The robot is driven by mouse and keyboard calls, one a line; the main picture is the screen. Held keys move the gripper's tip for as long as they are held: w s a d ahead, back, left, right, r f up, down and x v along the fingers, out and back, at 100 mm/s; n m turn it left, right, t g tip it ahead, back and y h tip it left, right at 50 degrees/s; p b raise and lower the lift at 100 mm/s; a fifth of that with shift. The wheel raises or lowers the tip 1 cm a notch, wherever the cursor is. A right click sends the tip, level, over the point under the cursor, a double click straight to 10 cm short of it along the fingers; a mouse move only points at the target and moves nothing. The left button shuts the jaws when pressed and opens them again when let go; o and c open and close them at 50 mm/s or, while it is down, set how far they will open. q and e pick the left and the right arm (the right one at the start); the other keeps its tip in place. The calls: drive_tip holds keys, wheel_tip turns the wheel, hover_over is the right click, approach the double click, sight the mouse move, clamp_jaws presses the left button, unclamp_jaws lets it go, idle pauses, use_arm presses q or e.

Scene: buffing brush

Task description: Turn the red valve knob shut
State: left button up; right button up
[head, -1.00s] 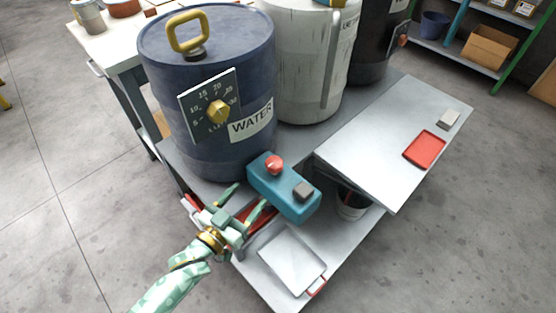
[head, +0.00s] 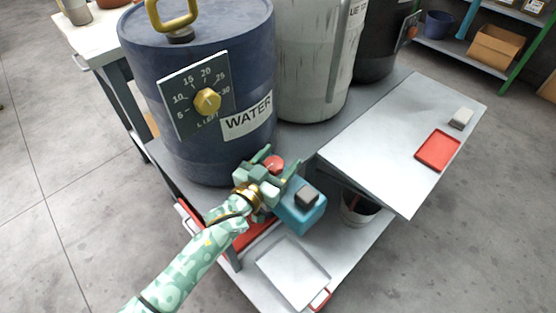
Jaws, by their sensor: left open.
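My right gripper is not in view.
The blue drum (head: 190,60) with a yellow dial (head: 208,102) stands close behind the gripper. A grey side shelf (head: 375,150) holds a red tray (head: 438,150). A white tray (head: 290,272) lies on the lower shelf, beside a bucket (head: 359,210).

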use_arm(q)
drive_tip(key=shift+c, duration=0.2)
drive_tip(key=c, duration=0.9)
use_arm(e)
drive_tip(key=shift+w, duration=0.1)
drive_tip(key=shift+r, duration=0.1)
